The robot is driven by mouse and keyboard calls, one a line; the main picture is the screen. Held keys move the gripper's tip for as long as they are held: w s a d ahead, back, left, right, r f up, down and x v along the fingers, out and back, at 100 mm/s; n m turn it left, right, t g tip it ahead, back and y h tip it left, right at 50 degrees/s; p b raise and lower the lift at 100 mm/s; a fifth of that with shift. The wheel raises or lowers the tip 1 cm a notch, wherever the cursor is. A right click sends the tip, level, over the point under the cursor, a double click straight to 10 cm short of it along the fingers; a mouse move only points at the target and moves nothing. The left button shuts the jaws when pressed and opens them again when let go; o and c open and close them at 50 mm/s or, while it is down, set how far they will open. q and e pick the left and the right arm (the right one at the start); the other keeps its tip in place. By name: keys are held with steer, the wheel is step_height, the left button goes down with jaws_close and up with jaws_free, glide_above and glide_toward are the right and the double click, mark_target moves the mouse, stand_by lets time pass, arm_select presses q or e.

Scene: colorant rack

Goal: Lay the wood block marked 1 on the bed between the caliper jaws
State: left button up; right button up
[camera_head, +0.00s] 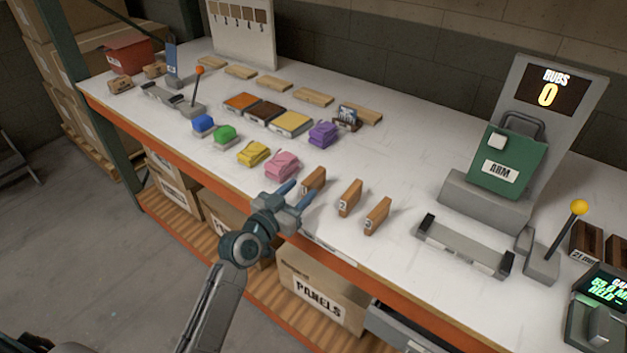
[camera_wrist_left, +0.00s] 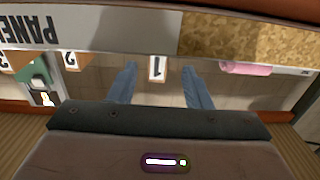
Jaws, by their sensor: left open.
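The wood block marked 1 (camera_head: 314,180) stands upright near the table's front edge. In the left wrist view its marked face (camera_wrist_left: 157,68) shows between and just beyond my fingers. My left gripper (camera_head: 300,188) is open and empty, right beside the block on its near side; contact cannot be told. The caliper (camera_head: 465,247) lies to the right at the front of the table, a long grey bed with a dark jaw at each end. Its bed is bare. My right gripper is not in view.
Wood blocks 2 (camera_head: 350,197) and 3 (camera_head: 377,215) stand between block 1 and the caliper. A pink bundle (camera_head: 282,166) lies close left of my gripper. A yellow-knobbed lever (camera_head: 543,258) and a green-text display (camera_head: 604,287) stand right of the caliper. White table beyond the blocks is clear.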

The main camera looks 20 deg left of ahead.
mark_target(323, 168)
arm_select(q)
steer(key=shift+w+d, duration=0.15)
steer(key=shift+w, duration=0.25)
steer(key=x, duration=0.1)
steer(key=p+x, duration=0.1)
steer(key=x, duration=0.1)
steer(key=p+x, duration=0.1)
steer(key=x, duration=0.1)
steer(key=shift+s+d+r, duration=0.1)
steer(key=shift+d+r, duration=0.05)
steer(key=shift+r, duration=0.2)
steer(key=shift+w+f, duration=0.15)
steer(key=shift+w, duration=0.05)
jaws_close()
